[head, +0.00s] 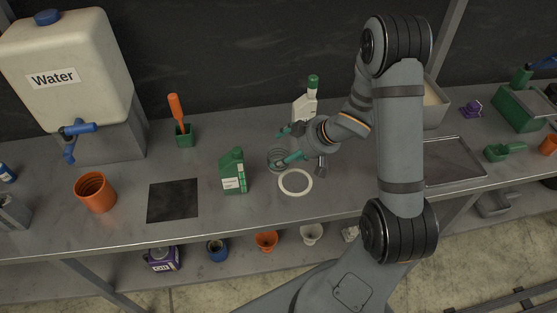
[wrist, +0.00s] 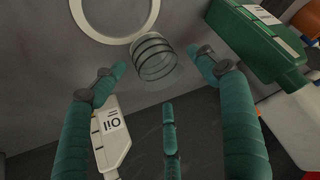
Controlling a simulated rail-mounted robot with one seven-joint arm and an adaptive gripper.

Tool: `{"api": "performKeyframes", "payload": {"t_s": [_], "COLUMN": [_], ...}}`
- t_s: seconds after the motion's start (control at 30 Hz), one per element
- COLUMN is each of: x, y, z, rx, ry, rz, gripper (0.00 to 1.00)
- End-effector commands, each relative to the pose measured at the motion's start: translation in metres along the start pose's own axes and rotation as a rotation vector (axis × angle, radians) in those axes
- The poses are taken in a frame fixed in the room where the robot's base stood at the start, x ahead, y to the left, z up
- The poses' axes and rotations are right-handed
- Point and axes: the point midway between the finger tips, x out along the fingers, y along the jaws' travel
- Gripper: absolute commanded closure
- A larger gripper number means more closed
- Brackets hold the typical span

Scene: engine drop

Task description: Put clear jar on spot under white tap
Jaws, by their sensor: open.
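The clear jar (head: 276,155), with dark ring lines, is on the bench just left of and behind a white ring mark (head: 295,182). In the wrist view the jar (wrist: 152,58) shows between the green fingertips of my gripper (wrist: 153,68), near the white ring (wrist: 113,38). My gripper (head: 282,147) is open in the head view, its fingers spread about the jar; contact cannot be told. The white water tank (head: 68,75) at the left has a blue tap (head: 78,128). No white-coloured tap is visible. A black square (head: 172,201) lies flat on the bench.
A green oil bottle (head: 233,172) stands close left of the jar. A white oil bottle (head: 304,104) stands behind my gripper. An orange pot (head: 95,192) is left of the black square. A green holder (head: 184,135) stands behind the square. A tray (head: 454,162) lies at right.

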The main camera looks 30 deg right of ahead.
Motion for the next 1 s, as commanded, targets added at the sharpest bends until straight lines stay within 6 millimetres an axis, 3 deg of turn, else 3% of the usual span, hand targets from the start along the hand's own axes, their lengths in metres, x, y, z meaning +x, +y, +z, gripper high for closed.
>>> {"api": "performKeyframes", "payload": {"t_s": [0.2, 0.47, 1.0], "x": [0.028, 0.031, 0.031], "y": [-0.001, 0.000, -0.001], "z": [0.001, 0.000, 0.000], "rx": [0.001, 0.000, 0.000], "ry": [-0.002, 0.000, -0.001], "rz": [-0.001, 0.001, 0.000], "gripper": [0.27, 0.27, 0.58]}}
